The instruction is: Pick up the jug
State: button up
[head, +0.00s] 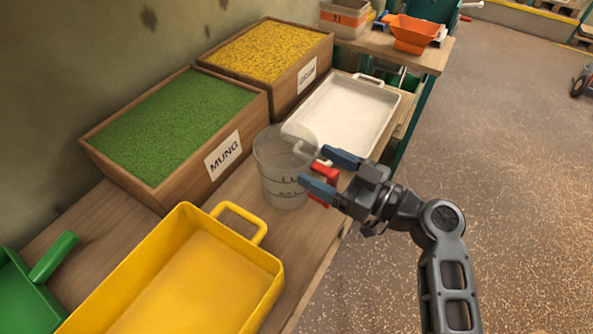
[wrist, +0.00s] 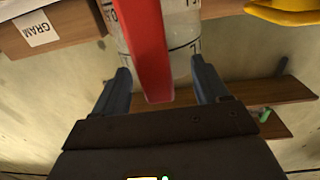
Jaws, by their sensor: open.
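The jug (head: 283,170) is a clear, upright measuring jug with dark scale marks and a red handle (head: 330,176). It stands on the wooden bench in front of the MUNG box. My gripper (head: 319,171) is open at the handle side of the jug, with its blue fingers pointing toward the jug. In the wrist view the red handle (wrist: 150,50) lies between the two spread fingertips of my gripper (wrist: 160,80), with the jug's marked wall (wrist: 183,35) behind it. I cannot tell whether either finger touches the handle.
A yellow tray (head: 275,277) stands in front of the jug, and a white tray (head: 395,103) lies behind it. The green MUNG box (head: 225,160) and the GRAM box (head: 307,75) line the wall. A green scoop (head: 52,257) is at left. Open floor lies right of the bench.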

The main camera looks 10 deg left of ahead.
jog(key=shift+a, duration=0.15)
grip_shut()
dwell(0.6)
